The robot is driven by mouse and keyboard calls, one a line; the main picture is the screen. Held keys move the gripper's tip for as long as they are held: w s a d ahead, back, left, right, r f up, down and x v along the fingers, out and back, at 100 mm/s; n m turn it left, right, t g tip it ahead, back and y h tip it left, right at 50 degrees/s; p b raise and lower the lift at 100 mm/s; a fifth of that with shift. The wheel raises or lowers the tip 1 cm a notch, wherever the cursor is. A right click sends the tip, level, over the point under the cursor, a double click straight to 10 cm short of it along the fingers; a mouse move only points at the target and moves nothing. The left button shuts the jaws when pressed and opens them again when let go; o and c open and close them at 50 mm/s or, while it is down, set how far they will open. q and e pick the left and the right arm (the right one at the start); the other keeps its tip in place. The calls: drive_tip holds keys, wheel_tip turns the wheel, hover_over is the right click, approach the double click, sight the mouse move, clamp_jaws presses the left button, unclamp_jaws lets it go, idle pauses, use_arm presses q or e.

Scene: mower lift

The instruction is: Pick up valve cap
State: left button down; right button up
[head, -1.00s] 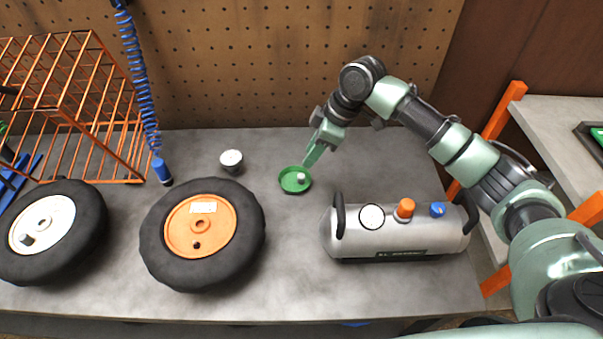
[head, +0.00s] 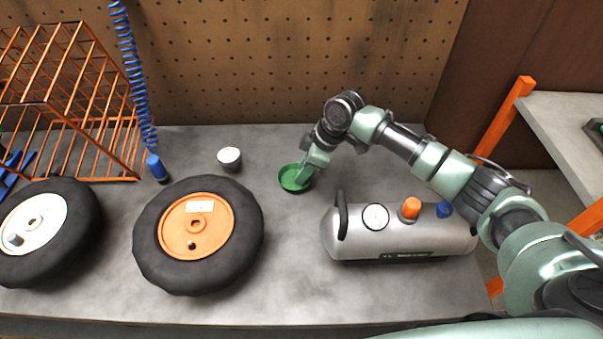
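A green dish (head: 287,180) stands on the bench left of the silver tank. My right gripper (head: 303,178) reaches down into the right side of the dish. A second ago a small pale piece, perhaps the valve cap, showed in the dish. It does not show now and may be hidden by the fingers. I cannot tell whether the fingers are open or shut on it. My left gripper is not in view.
A wheel with an orange hub (head: 209,215) and a wheel with a white hub (head: 45,222) lie at left. A small white-topped pot (head: 229,157), a blue hose (head: 140,85), an orange wire cage (head: 75,65) and a silver tank (head: 345,237) stand around.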

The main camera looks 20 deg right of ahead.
clamp_jaws()
